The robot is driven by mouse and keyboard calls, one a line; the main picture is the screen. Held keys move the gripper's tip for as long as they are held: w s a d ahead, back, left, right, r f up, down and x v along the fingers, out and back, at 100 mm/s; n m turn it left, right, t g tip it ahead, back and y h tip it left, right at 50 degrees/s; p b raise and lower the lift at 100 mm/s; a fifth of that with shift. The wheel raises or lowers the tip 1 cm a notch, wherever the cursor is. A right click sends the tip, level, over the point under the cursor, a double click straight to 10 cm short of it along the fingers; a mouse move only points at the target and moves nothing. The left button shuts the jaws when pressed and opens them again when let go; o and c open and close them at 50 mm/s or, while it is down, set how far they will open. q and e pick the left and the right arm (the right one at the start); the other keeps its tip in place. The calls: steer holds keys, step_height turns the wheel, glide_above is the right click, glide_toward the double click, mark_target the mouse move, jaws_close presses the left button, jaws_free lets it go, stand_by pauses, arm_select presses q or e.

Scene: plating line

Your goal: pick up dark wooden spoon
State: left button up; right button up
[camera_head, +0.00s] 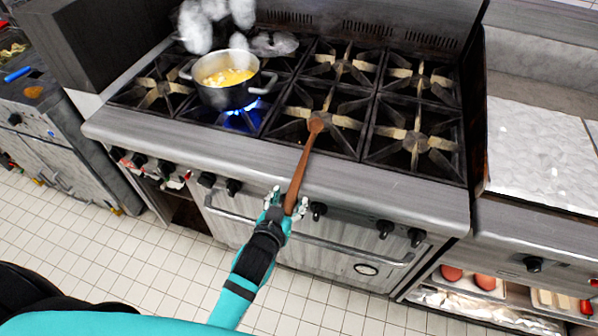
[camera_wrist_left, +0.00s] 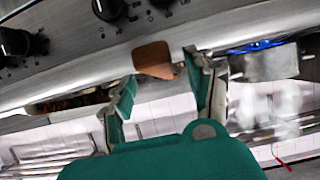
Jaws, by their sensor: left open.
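The dark wooden spoon (camera_head: 303,167) lies on the stove with its bowl end on a front burner grate. Its handle reaches over the front edge toward me. My left gripper (camera_head: 287,204) is open at the handle's end, with a finger on each side of it. In the left wrist view the brown handle end (camera_wrist_left: 153,58) shows between and just beyond the spread fingertips of the left gripper (camera_wrist_left: 160,72). Contact with the fingers cannot be told. My right gripper is not in view.
A steaming pot (camera_head: 227,82) with yellow food stands over a blue flame left of the spoon. The burner grates right of the spoon (camera_head: 414,141) are empty. Knobs (camera_head: 385,228) and an oven handle (camera_head: 335,249) stick out from the stove front. A pale counter (camera_head: 540,155) lies right.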

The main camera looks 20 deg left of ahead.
mark_target(292, 194)
arm_select(q)
steer(key=x, duration=0.4)
steer(key=shift+a+r, duration=0.1)
steer(key=shift+r, duration=0.05)
steer(key=shift+s, duration=0.1)
steer(key=shift+c, duration=0.9)
jaws_close()
